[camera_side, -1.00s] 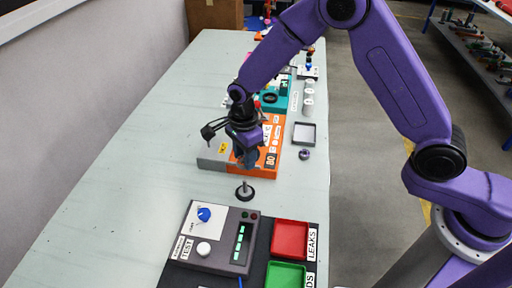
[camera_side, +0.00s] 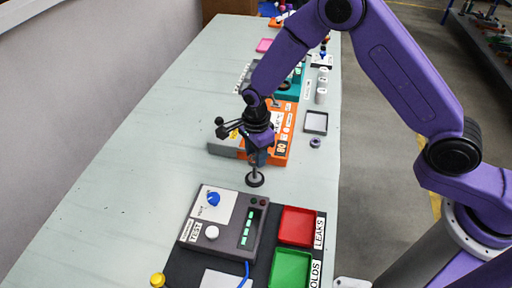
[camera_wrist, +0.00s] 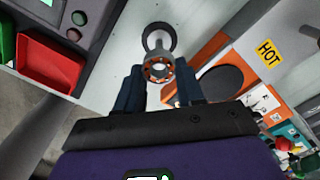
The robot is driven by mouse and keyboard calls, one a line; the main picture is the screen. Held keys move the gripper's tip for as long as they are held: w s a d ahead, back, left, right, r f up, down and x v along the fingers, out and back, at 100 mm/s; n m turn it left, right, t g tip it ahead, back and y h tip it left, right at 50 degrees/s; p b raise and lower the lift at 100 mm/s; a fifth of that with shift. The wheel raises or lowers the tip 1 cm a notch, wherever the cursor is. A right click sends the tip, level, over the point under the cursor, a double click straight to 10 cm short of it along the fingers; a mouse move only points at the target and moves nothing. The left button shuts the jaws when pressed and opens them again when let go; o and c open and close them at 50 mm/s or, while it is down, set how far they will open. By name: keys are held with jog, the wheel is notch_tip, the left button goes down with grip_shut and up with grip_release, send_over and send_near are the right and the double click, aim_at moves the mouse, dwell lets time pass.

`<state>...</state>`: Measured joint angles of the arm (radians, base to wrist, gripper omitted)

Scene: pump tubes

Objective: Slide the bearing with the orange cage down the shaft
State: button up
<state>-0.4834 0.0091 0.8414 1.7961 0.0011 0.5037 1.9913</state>
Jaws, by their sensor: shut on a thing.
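The bearing with the orange cage (camera_wrist: 158,70) is a steel ring with orange spots around its face. It sits between the two dark fingers of my gripper (camera_wrist: 158,88), which are shut on it. The shaft (camera_side: 254,172) stands upright on a round black base (camera_side: 254,182) on the table. In the side view my gripper (camera_side: 257,158) is right above the shaft, and its fingers hide the shaft's top. In the wrist view the shaft (camera_wrist: 159,50) lines up closely with the bearing. I cannot tell whether the bearing is around the shaft's tip.
An orange heater box marked HOT (camera_wrist: 210,70) stands behind my gripper. A grey tester panel (camera_side: 225,230) with knobs is in front, beside a red tray (camera_side: 298,226) and a green tray (camera_side: 291,268). A small purple ring (camera_side: 315,142) lies near a grey tray (camera_side: 316,122). Table space at left is clear.

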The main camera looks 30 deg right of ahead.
jog(key=shift+f, duration=0.45)
jog(key=shift+f, duration=1.4)
dwell(1.2)
jog(key=o, duration=1.2)
jog(key=shift+o, duration=0.2)
notch_tip(320, 180, up, 18)
jog(key=shift+f, duration=0.25)
